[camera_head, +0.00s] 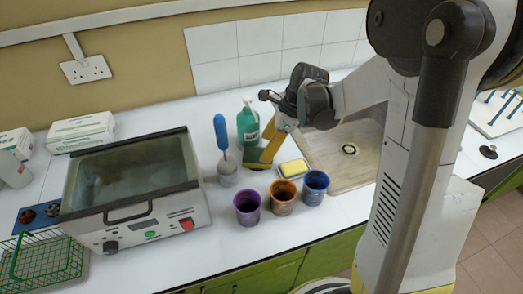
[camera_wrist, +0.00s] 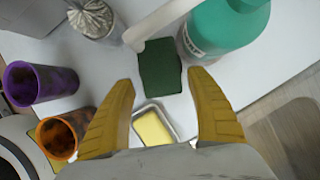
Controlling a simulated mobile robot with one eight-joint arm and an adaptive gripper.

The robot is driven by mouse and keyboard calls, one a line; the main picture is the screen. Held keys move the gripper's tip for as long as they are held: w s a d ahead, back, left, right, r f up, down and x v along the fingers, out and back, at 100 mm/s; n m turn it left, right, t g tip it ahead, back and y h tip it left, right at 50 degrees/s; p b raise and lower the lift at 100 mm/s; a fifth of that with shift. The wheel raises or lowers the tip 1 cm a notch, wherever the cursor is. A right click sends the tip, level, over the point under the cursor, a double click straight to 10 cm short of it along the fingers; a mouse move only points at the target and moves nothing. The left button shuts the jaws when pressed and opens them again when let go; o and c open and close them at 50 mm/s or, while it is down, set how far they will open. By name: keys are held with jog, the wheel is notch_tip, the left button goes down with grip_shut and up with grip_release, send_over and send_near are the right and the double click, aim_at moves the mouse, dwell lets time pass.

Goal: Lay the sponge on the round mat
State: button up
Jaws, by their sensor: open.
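A flat dark green block (camera_head: 256,158), which looks like the sponge, lies on the white counter by the green bottle. In the wrist view the green block (camera_wrist: 160,66) lies beyond and between my fingertips. My gripper (camera_head: 269,150) is open and empty, pointing down close to the block; whether it touches cannot be told. A yellow block (camera_head: 294,168) sits in a pale dish, also seen in the wrist view (camera_wrist: 154,130); it may be soap.
Purple (camera_head: 247,207), orange (camera_head: 283,196) and blue (camera_head: 315,187) cups stand in front. The green bottle (camera_head: 248,125) and a blue-handled brush in a holder (camera_head: 227,172) stand close to the block. A water bath (camera_head: 130,190) is at left. The wooden board (camera_head: 330,172) is mostly clear.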

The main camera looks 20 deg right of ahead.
jog(key=p+v, duration=0.2)
jog(key=v, duration=0.5)
jog(key=s+a+r+n+t+h, duration=0.2)
jog(key=s+r+n, duration=0.2)
jog(key=s+n, duration=0.4)
jog(key=s+a+r+n+t+h, duration=0.2)
jog(key=s+r+n, duration=0.3)
jog(key=n, duration=0.9)
jog(key=s+t, duration=0.1)
jog(key=s, duration=0.2)
jog(key=shift+n, duration=0.3)
